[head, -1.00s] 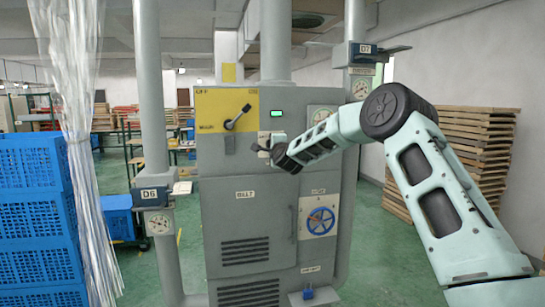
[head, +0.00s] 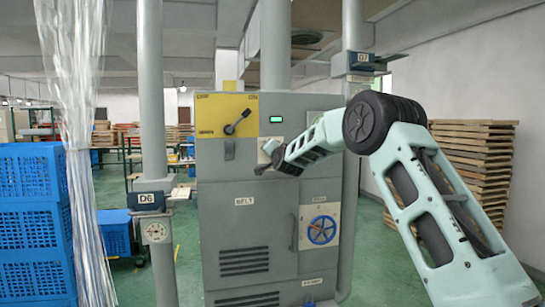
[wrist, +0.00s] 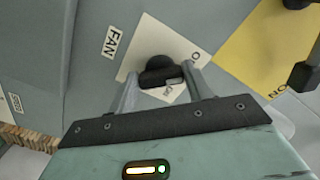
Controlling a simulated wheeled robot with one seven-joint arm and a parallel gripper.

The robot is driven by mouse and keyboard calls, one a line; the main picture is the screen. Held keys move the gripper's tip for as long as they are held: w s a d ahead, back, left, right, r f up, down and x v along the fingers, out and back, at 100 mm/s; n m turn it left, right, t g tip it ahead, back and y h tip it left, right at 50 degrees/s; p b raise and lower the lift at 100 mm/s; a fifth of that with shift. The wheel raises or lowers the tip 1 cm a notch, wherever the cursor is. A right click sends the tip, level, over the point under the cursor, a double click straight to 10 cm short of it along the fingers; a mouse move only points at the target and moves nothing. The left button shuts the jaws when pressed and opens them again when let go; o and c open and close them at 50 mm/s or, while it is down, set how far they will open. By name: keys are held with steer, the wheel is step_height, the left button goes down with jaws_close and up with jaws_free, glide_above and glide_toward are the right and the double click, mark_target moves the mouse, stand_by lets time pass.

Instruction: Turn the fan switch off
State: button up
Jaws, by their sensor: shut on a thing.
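The fan switch (wrist: 158,72) is a black knob on a white plate (wrist: 180,45), beside a label reading FAN. In the wrist view my gripper (wrist: 163,78) has one finger on each side of the knob and is shut on it. Lettering shows on the plate by the knob, partly hidden by the knob and a finger. In the head view my gripper (head: 272,160) is at the front of the grey cabinet (head: 240,185), below the yellow panel, and covers most of the switch.
A yellow panel with a black lever (head: 238,121) is just above left of my gripper. A blue handwheel (head: 321,230) is lower right on the cabinet. Pipes stand on both sides. Blue crates (head: 30,215) and a plastic curtain are at left, stacked boards (head: 470,165) at right.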

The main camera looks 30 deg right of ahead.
steer(key=shift+f+n, duration=0.15)
steer(key=shift+n, duration=0.15)
steer(key=o, duration=1)
steer(key=b+v, duration=0.5)
steer(key=v, duration=1.2)
steer(key=shift+s+a+b, duration=0.1)
steer(key=shift+s+b, duration=0.15)
steer(key=shift+b, duration=0.15)
